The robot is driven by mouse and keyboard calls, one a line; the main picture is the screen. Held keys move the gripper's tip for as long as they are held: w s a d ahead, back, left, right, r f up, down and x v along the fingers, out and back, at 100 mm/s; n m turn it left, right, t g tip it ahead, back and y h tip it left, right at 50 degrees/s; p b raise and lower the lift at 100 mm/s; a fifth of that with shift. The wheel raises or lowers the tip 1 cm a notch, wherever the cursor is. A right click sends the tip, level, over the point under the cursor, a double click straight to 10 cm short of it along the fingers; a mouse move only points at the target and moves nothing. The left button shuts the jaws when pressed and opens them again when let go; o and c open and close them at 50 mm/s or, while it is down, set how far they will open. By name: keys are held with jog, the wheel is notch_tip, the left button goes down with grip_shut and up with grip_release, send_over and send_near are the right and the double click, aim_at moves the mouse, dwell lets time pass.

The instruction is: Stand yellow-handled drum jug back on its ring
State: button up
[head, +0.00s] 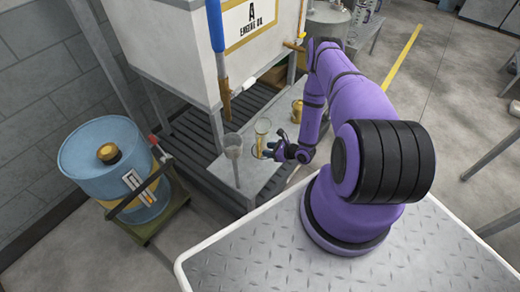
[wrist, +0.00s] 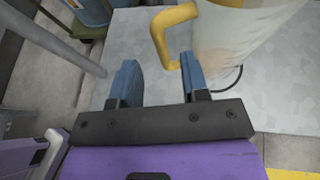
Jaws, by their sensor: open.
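The yellow-handled jug (wrist: 240,38) has a pale, see-through body and a yellow handle (wrist: 160,34). It fills the upper right of the wrist view, its top cut off by the frame. In the head view a tapered yellowish jug (head: 262,132), seemingly the same one, looks upright on a grey bench. A thin dark curved line (wrist: 238,82), perhaps part of the ring, shows on the bench below the jug. My gripper (wrist: 160,78) is open and empty. The handle is just beyond its fingers, nearest the right one. In the head view my gripper (head: 274,152) is low over the bench beside the jug.
A grey funnel-like vessel (head: 232,147) stands left of the jug, and an amber vessel (head: 297,110) stands behind to the right. A blue drum (head: 105,165) stands at left. The bench's front part is clear.

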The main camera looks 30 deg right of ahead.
jog(key=shift+v, duration=2.2)
